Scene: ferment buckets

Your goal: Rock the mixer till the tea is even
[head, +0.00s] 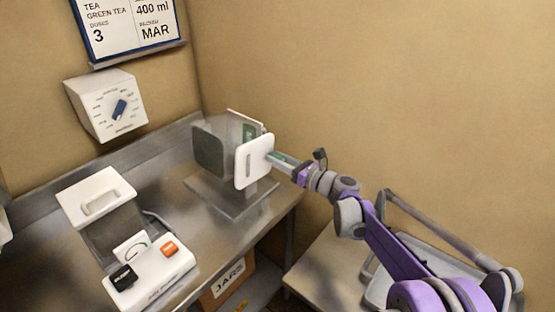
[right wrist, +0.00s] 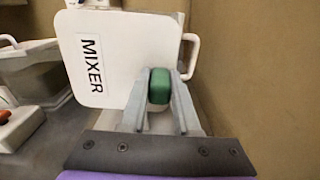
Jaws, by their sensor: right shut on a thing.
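The mixer (head: 254,161) stands on the steel bench against the back corner, with pale and dark upright panels on a flat base. In the right wrist view its white plate (right wrist: 128,62) is labelled MIXER and looks tilted in that picture. My right gripper (head: 277,157) reaches the mixer from the right. In the right wrist view the right gripper (right wrist: 160,85) is shut on a green grip (right wrist: 159,86) in front of the plate. The tea is not visible inside the mixer. My left gripper does not show.
A white device (head: 150,270) with black and orange buttons and a lidded box (head: 96,197) stand at the bench's left. A dial box (head: 106,104) and a tea sign (head: 128,26) hang on the wall. A JARS box (head: 229,279) sits below. Bare bench lies between device and mixer.

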